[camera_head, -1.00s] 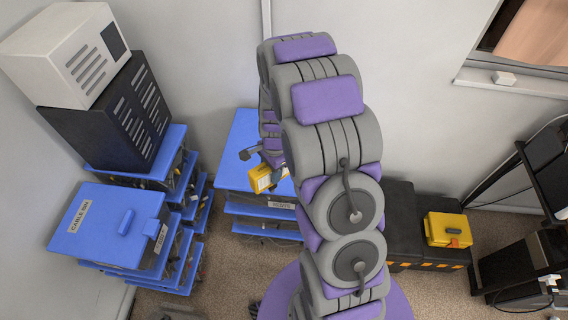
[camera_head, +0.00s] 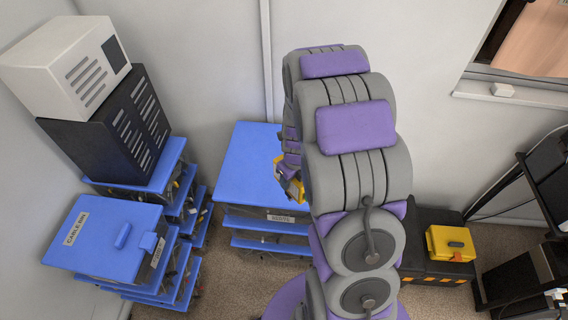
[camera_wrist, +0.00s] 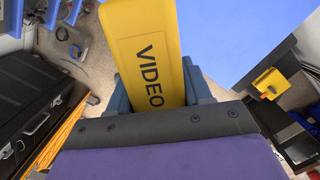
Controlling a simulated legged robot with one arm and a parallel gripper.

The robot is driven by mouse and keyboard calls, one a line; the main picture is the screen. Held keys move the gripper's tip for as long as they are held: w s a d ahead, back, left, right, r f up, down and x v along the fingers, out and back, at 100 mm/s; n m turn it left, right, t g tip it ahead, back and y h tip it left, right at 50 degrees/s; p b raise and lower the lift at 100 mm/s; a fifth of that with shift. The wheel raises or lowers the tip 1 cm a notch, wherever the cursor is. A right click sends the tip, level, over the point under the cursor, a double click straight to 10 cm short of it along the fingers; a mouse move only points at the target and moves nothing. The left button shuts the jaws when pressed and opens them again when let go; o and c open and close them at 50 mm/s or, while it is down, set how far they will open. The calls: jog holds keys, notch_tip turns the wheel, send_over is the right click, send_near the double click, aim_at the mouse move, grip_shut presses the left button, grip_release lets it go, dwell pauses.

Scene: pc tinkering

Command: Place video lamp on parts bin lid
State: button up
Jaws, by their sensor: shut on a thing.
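The video lamp is yellow with black VIDEO lettering and fills the upper middle of the wrist view (camera_wrist: 148,45). My gripper (camera_wrist: 160,92) is shut on it, with a blue-grey finger on each side. In the head view the lamp (camera_head: 292,188) shows small beside my arm, which hides part of it and most of my gripper. It appears over the right part of a flat blue lid (camera_head: 245,165) on the middle bin; its front label is too small to read surely. A blue surface (camera_wrist: 235,40) lies beyond the lamp in the wrist view; contact cannot be told.
A blue bin labelled CABLE BIN (camera_head: 100,235) stands at left. Behind it a black case (camera_head: 110,125) carries a white unit (camera_head: 65,65). At right a yellow box (camera_head: 450,243) sits on a black chest (camera_head: 425,220). A dark rack (camera_head: 545,170) stands at far right.

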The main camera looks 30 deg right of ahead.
jog(key=w+d+f+b, duration=0.1)
jog(key=w+d+f, duration=0.1)
jog(key=w, duration=0.4)
jog(key=w+d+f+b, duration=0.2)
jog(key=w, duration=0.5)
jog(key=shift+f, duration=0.4)
jog(key=o, duration=1.3)
